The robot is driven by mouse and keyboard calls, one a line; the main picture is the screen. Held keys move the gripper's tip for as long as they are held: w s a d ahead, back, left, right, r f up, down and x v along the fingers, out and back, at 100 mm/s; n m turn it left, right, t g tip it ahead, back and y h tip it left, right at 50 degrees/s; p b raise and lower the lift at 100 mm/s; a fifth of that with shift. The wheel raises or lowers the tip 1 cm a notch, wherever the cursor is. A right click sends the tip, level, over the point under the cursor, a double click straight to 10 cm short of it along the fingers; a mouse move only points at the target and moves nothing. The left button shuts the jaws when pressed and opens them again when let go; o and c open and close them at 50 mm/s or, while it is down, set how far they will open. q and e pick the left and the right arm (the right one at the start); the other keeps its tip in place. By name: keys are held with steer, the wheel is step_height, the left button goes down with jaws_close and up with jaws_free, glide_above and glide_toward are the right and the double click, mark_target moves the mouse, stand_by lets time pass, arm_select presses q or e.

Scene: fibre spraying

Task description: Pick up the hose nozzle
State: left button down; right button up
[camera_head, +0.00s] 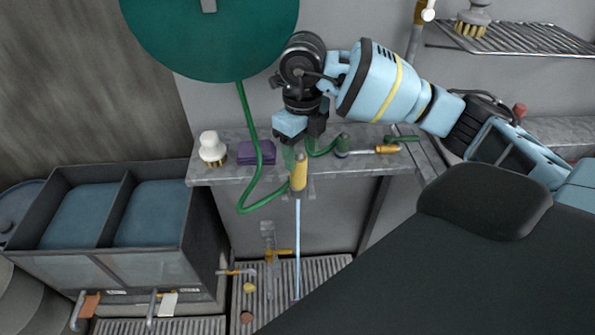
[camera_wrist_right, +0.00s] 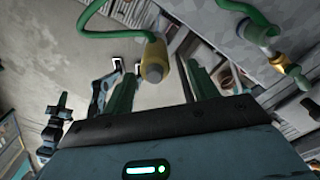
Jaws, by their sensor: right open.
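The hose nozzle (camera_head: 299,172) is a brass-yellow cylinder on the end of a green hose (camera_head: 243,207). It stands roughly upright at the front edge of the grey ledge, and a thin pale-blue line, like a water jet, runs straight down below it. My right gripper (camera_head: 295,158) is directly above and around its top, fingers pointing down. In the right wrist view the nozzle (camera_wrist_right: 153,62) shows in the gap between the two open green fingers of the right gripper (camera_wrist_right: 160,76). I cannot tell whether either finger touches it. My left gripper is out of view.
On the ledge (camera_head: 215,175) are a white-knobbed brush (camera_head: 212,147), a purple block (camera_head: 256,152) and a brass fitting (camera_head: 388,149) with a green handle. A large green disc (camera_head: 210,30) hangs above. A two-part basin (camera_head: 155,215) stands lower left. A slatted grate (camera_head: 325,270) lies below.

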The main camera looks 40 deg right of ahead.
mark_target(298, 167)
steer(key=shift+w+a+f, duration=0.1)
steer(key=shift+a+f, duration=0.1)
steer(key=shift+f, duration=1.15)
steer(key=shift+a+f, duration=0.15)
steer(key=shift+f, duration=1.2)
steer(key=c, duration=1.1)
